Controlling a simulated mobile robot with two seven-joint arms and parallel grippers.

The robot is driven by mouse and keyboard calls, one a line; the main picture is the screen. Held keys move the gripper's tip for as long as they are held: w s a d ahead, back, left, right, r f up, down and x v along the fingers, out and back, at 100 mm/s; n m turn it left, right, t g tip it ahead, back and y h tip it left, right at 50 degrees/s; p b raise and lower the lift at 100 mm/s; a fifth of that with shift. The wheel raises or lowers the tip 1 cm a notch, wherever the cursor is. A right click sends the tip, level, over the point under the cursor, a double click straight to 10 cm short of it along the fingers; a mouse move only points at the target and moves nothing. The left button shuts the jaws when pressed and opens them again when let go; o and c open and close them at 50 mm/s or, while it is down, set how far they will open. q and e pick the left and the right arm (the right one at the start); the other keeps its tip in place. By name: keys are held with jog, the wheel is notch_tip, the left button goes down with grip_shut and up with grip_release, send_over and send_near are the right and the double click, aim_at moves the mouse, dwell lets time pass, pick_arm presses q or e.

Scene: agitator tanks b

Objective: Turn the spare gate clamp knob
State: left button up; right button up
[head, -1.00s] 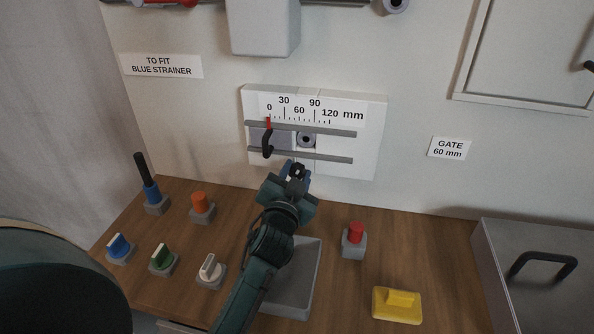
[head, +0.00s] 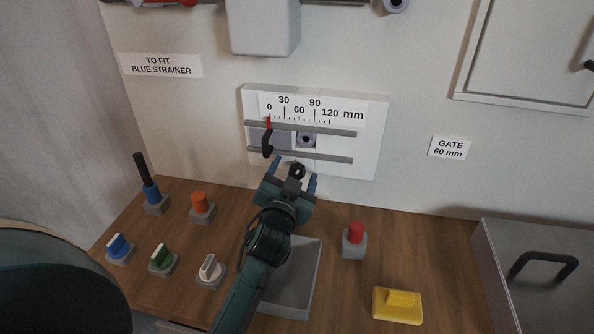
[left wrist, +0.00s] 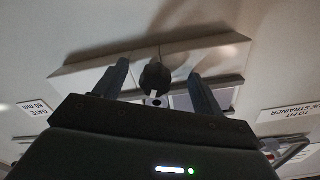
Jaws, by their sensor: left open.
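The clamp knob (head: 297,170) is small, dark and lobed, at the lower edge of the white scale panel (head: 370,110). In the left wrist view the knob (left wrist: 155,76) stands between my two fingers, with a gap on each side. My left gripper (head: 295,171) is open around it and not touching it; it also shows in the left wrist view (left wrist: 160,82). The gate's black handle (head: 267,145) with a red pointer (head: 268,123) sits near 0 on the scale. My right gripper is not in view.
A "GATE 60 mm" label (head: 450,148) is on the wall. Below are a grey tray (head: 311,270), a red button (head: 355,233), a yellow block (head: 398,305), an orange knob (head: 200,201), a blue-based lever (head: 151,190) and several switches. A metal box (head: 530,250) stands right.

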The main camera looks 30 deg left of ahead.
pick_arm(q)
jog(key=shift+d+r, duration=0.3)
jog(key=shift+d, duration=0.05)
